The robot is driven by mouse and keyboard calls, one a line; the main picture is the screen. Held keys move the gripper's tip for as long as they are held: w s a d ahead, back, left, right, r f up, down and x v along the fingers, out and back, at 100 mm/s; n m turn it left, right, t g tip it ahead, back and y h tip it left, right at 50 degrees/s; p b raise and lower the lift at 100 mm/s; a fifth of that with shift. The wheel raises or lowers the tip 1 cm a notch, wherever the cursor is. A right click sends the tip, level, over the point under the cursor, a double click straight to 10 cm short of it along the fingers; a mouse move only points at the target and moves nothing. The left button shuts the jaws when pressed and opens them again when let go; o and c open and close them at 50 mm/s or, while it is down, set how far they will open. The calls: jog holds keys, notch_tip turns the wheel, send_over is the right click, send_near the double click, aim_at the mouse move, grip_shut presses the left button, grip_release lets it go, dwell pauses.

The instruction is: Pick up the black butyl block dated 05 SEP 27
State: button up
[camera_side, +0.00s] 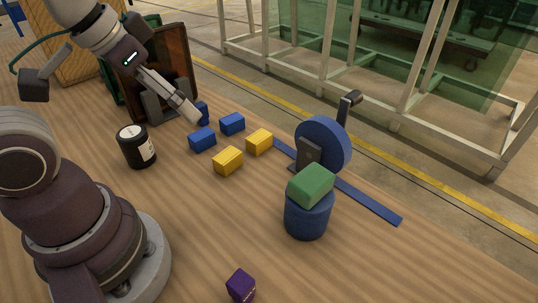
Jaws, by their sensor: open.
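No block that I can clearly make out as black shows in the side view, and no date is legible. A dark purple block (240,286) with small pale marks on its lower edge lies alone at the front of the table. My gripper (184,112) is at the upper left, above the table, with its fingers angled down and to the right. It is open, and I see nothing held in it. The fingers are close in the picture to a blue round thing (203,110), partly hidden behind them. The purple block is far from my gripper.
Two blue blocks (202,139) and two yellow blocks (228,160) lie mid-table. A black labelled jar (136,147) stands left of them. A green block (311,185) rests on a blue cylinder (307,219). A blue disc (325,143) stands behind, near a flat blue strip (370,202).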

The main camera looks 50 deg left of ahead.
jog(key=n+g+y, duration=0.4)
jog(key=n+g, duration=0.1)
jog(key=n, duration=1.1)
send_over(130, 135)
jog(key=d, duration=0.3)
notch_tip(130, 135, down, 9)
jog(key=shift+n, duration=0.3)
jog(key=x, duration=0.4)
jog(key=shift+s+a, duration=0.2)
jog(key=shift+a, duration=0.05)
jog(key=shift+y, duration=0.3)
jog(key=shift+w+a+x, duration=0.1)
jog(key=shift+a+x, duration=0.1)
jog(key=shift+x, duration=1.35)
jog(key=shift+w+a+x, duration=0.15)
jog(key=shift+a+x, duration=0.05)
jog(key=shift+x, duration=1.35)
jog(key=shift+r, duration=0.25)
jog(key=c, duration=1.3)
